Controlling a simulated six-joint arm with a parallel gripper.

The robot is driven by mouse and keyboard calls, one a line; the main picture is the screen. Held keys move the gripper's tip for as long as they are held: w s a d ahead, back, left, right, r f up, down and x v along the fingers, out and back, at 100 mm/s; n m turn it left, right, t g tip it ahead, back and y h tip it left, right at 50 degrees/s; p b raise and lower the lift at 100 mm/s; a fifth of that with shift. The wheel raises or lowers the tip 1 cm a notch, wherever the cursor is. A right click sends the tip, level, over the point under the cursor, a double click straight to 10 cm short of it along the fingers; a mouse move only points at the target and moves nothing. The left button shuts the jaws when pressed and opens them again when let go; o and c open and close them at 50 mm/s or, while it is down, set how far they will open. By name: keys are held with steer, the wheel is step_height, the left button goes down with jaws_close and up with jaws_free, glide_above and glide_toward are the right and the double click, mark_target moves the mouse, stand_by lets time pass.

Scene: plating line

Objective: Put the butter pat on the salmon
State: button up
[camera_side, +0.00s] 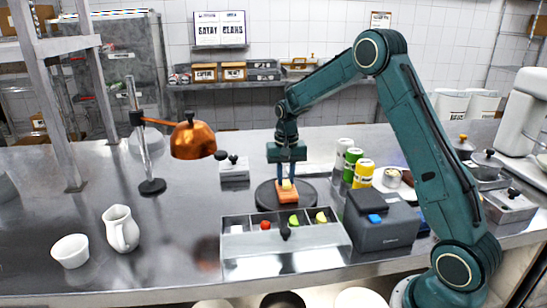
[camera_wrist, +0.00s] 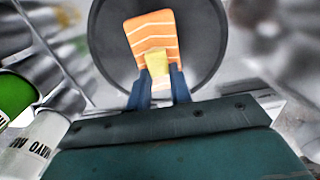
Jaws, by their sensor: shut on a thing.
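The salmon (camera_side: 288,197) is an orange block on a dark round plate (camera_side: 265,197). In the wrist view the salmon (camera_wrist: 150,28) shows pale stripes, and the dark plate (camera_wrist: 215,40) surrounds it. The butter pat (camera_side: 287,184) is a small yellow block, also in the wrist view (camera_wrist: 158,65). My gripper (camera_side: 287,182) points down over the salmon, shut on the butter pat. Its two blue fingers also show in the wrist view (camera_wrist: 160,88). The butter overlaps the salmon's near end in the wrist view. I cannot tell whether they touch.
A sectioned tray (camera_side: 337,240) with colourful pieces stands in front of the plate. A dark grey box (camera_side: 382,232) is right of it, with several bottles (camera_side: 362,173) behind. A copper lamp (camera_side: 192,138) stands left. The counter between lamp and plate is mostly clear.

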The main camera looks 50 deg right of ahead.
mark_target(286, 181)
steer(key=o, duration=0.7)
step_height(286, 181, up, 12)
stand_by(0.5)
steer(key=shift+r, duration=0.15)
stand_by(0.4)
